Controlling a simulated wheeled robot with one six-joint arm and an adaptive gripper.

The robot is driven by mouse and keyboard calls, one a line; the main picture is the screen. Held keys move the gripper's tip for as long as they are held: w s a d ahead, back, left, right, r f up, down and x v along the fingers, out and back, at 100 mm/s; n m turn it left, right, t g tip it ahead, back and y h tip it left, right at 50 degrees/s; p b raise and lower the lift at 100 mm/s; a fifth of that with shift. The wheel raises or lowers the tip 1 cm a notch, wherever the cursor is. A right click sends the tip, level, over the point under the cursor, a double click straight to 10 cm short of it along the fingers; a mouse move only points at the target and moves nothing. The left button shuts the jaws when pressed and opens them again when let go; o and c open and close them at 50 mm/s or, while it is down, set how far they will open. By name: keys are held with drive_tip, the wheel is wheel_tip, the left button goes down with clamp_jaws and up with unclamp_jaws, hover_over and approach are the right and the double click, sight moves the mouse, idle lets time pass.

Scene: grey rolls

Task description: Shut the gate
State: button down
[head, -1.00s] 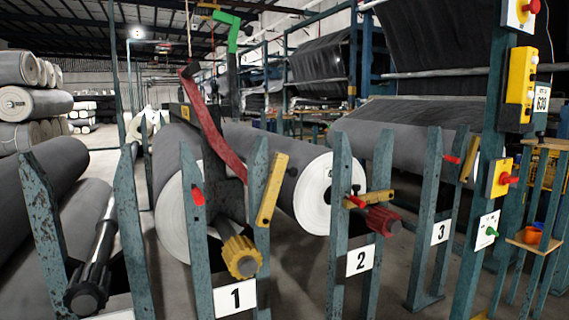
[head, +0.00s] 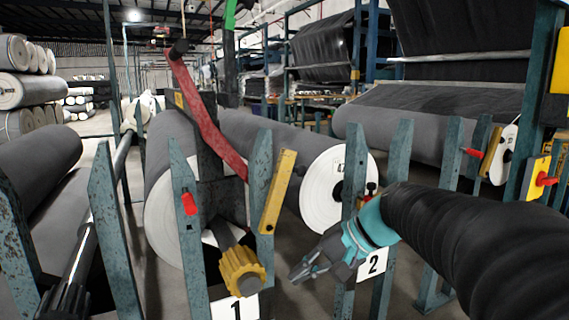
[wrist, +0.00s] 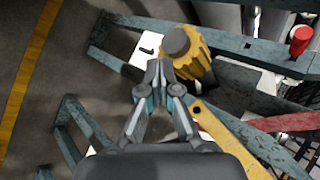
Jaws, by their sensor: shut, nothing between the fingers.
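At the stand numbered 1, a yellow bar (head: 277,192), which looks like the gate, stands steeply tilted along the right post (head: 259,165). Its lower end is at the post and its upper end leans right, so the gap between the posts is not crossed. It also shows in the wrist view (wrist: 216,128). A red peg (head: 190,203) sits on the left post (head: 186,240). My gripper (head: 297,276) is shut and empty, right of and lower than the bar. In the wrist view its fingertips (wrist: 157,76) appear beside the yellow fluted knob (wrist: 185,54); contact cannot be told.
The yellow knob (head: 242,271) ends a roll shaft between the posts. A red lever (head: 208,120) slants above it. Stand 2's number plate (head: 372,263) is partly behind my arm. Grey rolls (head: 340,190) lie behind. Floor with a yellow line (wrist: 30,65) is clear.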

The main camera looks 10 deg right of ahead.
drive_tip(key=w+d+r+m+t+y, duration=0.25)
drive_tip(key=w+d+r+y, duration=0.3)
drive_tip(key=w+d, duration=0.4)
drive_tip(key=w+d+r+m+t+y, duration=0.1)
drive_tip(key=w+d+r+t+y, duration=0.3)
drive_tip(key=w+d+r, duration=0.5)
drive_tip(key=w+a, duration=0.5)
drive_tip(key=a, duration=0.8)
drive_tip(key=shift+a, duration=0.15)
drive_tip(key=shift+r+n+g, duration=0.2)
drive_tip(key=shift+n+g, duration=0.05)
